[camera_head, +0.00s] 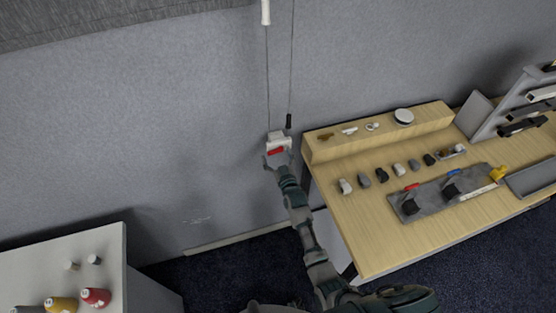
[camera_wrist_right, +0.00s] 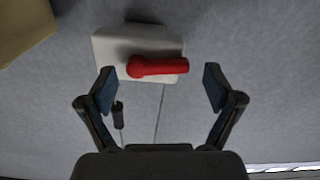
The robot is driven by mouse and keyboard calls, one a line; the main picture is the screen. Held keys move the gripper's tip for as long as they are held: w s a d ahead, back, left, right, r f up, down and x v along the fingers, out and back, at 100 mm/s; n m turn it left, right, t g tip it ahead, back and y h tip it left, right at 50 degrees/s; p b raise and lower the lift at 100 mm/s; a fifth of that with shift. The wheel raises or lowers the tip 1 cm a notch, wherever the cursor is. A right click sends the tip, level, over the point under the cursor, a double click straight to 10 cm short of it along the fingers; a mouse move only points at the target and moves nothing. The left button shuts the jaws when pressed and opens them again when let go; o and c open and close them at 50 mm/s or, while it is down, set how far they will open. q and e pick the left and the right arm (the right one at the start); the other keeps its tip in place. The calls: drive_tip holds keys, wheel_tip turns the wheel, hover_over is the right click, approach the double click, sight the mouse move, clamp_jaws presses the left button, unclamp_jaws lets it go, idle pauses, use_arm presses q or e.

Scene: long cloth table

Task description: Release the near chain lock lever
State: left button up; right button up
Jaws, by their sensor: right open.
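The chain lock (camera_head: 281,138) is a small pale box on the grey wall, at the lower end of a thin hanging cord. Its red lever (camera_head: 277,151) lies across its front. In the right wrist view the pale lock body (camera_wrist_right: 108,48) has the red lever (camera_wrist_right: 158,67) lying sideways, its rounded end to the left. My right gripper (camera_head: 277,163) is at the lock. In the wrist view its two fingers (camera_wrist_right: 158,88) are spread on either side of the lever, with visible space between; nothing is held. My left gripper is not in view.
A dark handle (camera_head: 289,121) hangs on a second cord beside the lock; a white handle (camera_head: 265,12) is higher up. A wooden workbench (camera_head: 365,240) with several small parts stands right of my arm. A white cabinet (camera_head: 95,252) with several spools is at lower left.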

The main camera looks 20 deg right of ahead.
drive_tip(key=s, duration=1.1)
drive_tip(key=shift+s+d, duration=0.2)
drive_tip(key=shift+s, duration=0.2)
drive_tip(key=shift+f, duration=0.1)
drive_tip(key=s+a+f+g, duration=0.1)
drive_tip(key=s+f+g, duration=0.35)
drive_tip(key=f, duration=0.75)
drive_tip(key=s+f+g, duration=0.2)
drive_tip(key=s+f, duration=0.5)
drive_tip(key=f, duration=0.5)
drive_tip(key=s+a+f+g, duration=0.1)
drive_tip(key=s+f+g, duration=0.35)
drive_tip(key=f, duration=0.85)
drive_tip(key=s+d+f+g, duration=0.2)
drive_tip(key=s+f, duration=0.3)
drive_tip(key=s, duration=0.6)
drive_tip(key=s+d+f+g, duration=0.2)
drive_tip(key=s+f, duration=0.3)
drive_tip(key=s, duration=0.7)
drive_tip(key=s+d+f+g, duration=0.2)
drive_tip(key=s+f, duration=0.3)
drive_tip(key=s, duration=0.6)
drive_tip(key=shift+s+d+h, duration=0.25)
drive_tip(key=shift+d+h, duration=0.05)
drive_tip(key=shift+d, duration=0.35)
